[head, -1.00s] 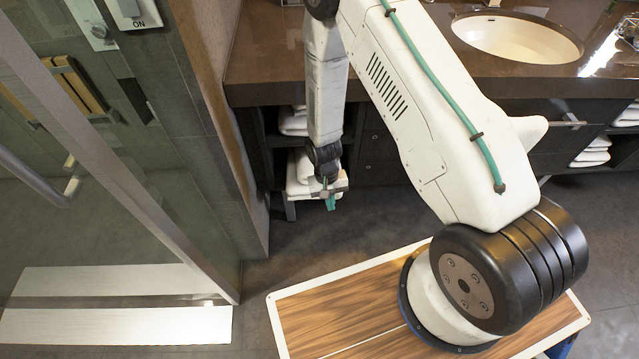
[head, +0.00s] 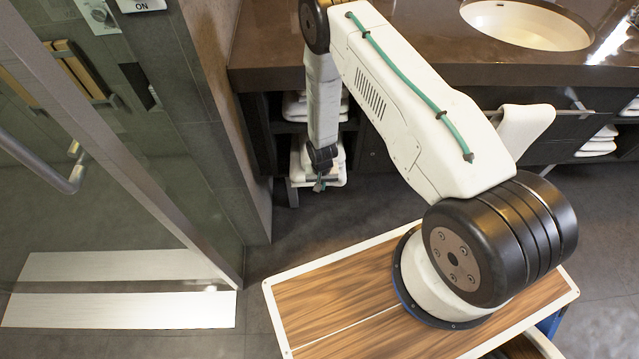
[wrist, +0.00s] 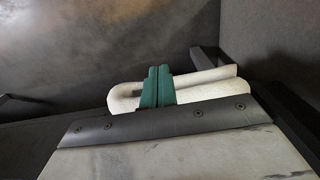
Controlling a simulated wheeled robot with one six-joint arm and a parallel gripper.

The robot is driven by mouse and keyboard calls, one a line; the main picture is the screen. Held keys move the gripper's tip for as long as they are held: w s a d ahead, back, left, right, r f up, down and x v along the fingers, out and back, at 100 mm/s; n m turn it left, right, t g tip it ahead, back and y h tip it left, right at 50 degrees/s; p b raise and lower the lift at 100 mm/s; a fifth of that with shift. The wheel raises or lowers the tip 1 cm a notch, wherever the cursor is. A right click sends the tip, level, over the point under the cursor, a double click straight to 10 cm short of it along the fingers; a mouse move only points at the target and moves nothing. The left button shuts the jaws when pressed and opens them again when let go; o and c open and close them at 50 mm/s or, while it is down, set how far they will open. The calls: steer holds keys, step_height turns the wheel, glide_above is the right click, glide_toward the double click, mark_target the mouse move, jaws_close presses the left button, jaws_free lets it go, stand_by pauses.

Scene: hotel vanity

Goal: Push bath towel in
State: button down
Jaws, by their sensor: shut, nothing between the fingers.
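The white folded bath towel (head: 338,179) lies on the lower shelf of the open cubby at the left end of the vanity, its front edge showing around my gripper. My gripper (head: 319,186) reaches down in front of that cubby with its teal fingers at the towel. In the wrist view the fingers (wrist: 157,86) are together with nothing between them, overlapping the folded towel (wrist: 206,84). The towel's rounded folds show on both sides of the fingers. I cannot tell whether the tips press on it. The towel's back part is hidden.
More white towels (head: 294,107) sit on the shelf above. The brown countertop (head: 420,65) with its sink (head: 525,25) overhangs the cubby. A glass door (head: 120,150) and wall stand close on the left. The dark floor (head: 375,210) before the vanity is open.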

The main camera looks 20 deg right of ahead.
steer(key=shift+w+d, duration=0.15)
steer(key=shift+w, duration=0.4)
steer(key=shift+w+d, duration=0.15)
steer(key=shift+w, duration=0.35)
steer(key=shift+w+d, duration=0.25)
steer(key=shift+w, duration=0.55)
steer(key=shift+w+d, duration=0.25)
steer(key=shift+w, duration=0.5)
steer(key=shift+s+a, duration=0.1)
steer(key=shift+s, duration=0.05)
